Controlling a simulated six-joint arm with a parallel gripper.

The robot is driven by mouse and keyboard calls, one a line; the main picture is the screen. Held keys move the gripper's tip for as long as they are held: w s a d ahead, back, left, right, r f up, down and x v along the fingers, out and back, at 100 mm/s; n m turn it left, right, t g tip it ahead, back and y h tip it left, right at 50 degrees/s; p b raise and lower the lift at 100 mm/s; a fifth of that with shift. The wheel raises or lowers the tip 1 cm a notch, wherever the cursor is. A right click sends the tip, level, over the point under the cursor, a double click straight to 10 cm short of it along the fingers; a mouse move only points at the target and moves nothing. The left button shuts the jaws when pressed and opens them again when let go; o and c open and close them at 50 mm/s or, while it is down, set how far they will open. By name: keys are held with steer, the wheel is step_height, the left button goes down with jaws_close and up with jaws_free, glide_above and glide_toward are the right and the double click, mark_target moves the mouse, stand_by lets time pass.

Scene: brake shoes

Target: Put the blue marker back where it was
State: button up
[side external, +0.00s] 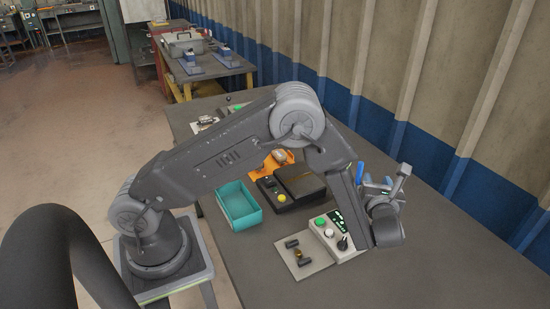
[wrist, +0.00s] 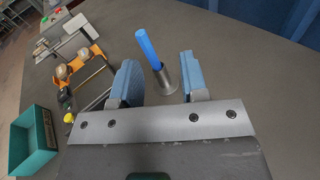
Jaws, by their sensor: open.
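The blue marker (wrist: 148,48) stands in a small metal cup (wrist: 167,80) and leans to the left in the wrist view. Its lower end is hidden inside the cup. In the side view the marker (side external: 360,172) shows as a bright blue upright piece beside my gripper (side external: 378,186), and the cup is hidden there. In the wrist view my gripper (wrist: 158,84) is open, with one blue-grey finger to each side of the cup in the picture. A gap shows between the fingers and the marker, and nothing is held.
A teal bin (side external: 238,205), a dark case (side external: 298,182) and an orange holder (side external: 278,160) stand further left on the table. A control box (side external: 328,232) and a light plate (side external: 300,258) lie below my arm. The table's right front is clear.

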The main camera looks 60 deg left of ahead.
steer(key=d+r+m+t+h, duration=0.35)
steer(key=r+m+h, duration=0.85)
steer(key=r+m, duration=0.55)
steer(key=s+d+r+m+g+h, duration=0.15)
steer(key=s+r+m+h, duration=0.25)
steer(key=s+m, duration=0.8)
steer(key=s+a+f+m+g+y, duration=0.1)
steer(key=s+a+f+m+g, duration=0.1)
steer(key=s+m, duration=0.6)
steer(key=s+a+f+m+g+y, duration=0.1)
steer(key=s+a+m+g, duration=0.3)
steer(key=s+m, duration=0.4)
steer(key=s+f, duration=0.1)
steer(key=s, duration=0.3)
steer(key=shift+a, duration=0.25)
